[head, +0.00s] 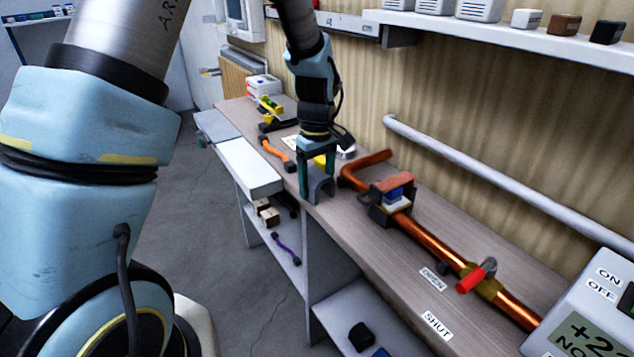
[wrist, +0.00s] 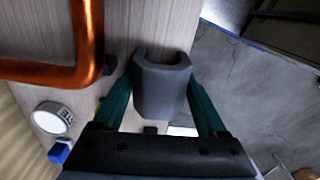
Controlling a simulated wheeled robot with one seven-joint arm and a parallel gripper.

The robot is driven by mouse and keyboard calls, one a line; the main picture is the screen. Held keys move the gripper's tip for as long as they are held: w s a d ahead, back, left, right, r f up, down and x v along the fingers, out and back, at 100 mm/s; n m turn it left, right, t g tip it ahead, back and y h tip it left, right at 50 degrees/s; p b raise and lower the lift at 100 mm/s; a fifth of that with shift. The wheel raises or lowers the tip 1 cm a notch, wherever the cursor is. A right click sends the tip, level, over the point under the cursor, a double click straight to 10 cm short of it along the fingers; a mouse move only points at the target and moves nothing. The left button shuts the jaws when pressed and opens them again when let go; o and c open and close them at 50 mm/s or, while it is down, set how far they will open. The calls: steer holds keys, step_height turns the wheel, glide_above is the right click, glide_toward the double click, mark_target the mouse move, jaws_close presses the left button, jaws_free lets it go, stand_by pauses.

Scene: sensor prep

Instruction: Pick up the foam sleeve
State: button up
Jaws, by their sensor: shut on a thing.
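The foam sleeve (head: 321,188) is a dark grey, C-shaped piece near the front edge of the workbench. In the wrist view the sleeve (wrist: 162,88) sits between the two green fingers with its open channel facing away from the palm. My gripper (head: 317,176) points down and is shut on the sleeve, one finger at each side. I cannot tell whether the sleeve's underside touches the bench top.
A copper pipe (head: 429,243) with a clamp-like block (head: 391,198) and a red-handled valve (head: 477,275) runs along the workbench (head: 375,262) to the right. An orange-handled tool (head: 273,152) lies behind left. Open floor lies beyond the front edge.

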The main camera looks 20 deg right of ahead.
steer(key=c, duration=0.7)
